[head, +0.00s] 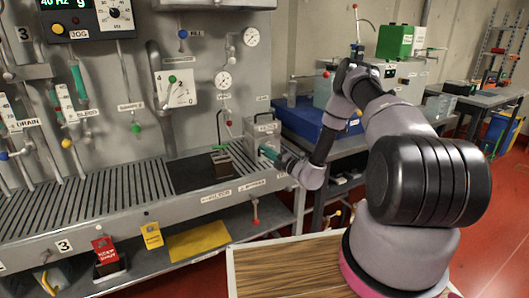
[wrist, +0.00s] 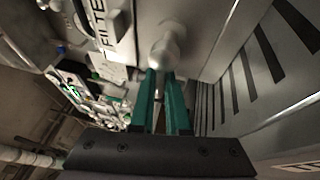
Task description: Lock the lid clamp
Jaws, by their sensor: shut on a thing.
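My gripper (head: 268,151) reaches in from the right to the small grey metal box (head: 262,129) at the right end of the slatted bench. In the wrist view its teal fingers (wrist: 164,78) are close together, shut on a pale rounded knob or lever end (wrist: 170,45), which I take to be the clamp handle. The fingers cover its lower part. In the head view the gripper and box hide the handle, so I cannot tell the clamp's position or whether the lid is fully down.
The panel behind carries gauges (head: 250,37), pipes and valves. A blue case (head: 306,121) stands behind my forearm on the right. The slatted bench (head: 100,199) is largely clear at left.

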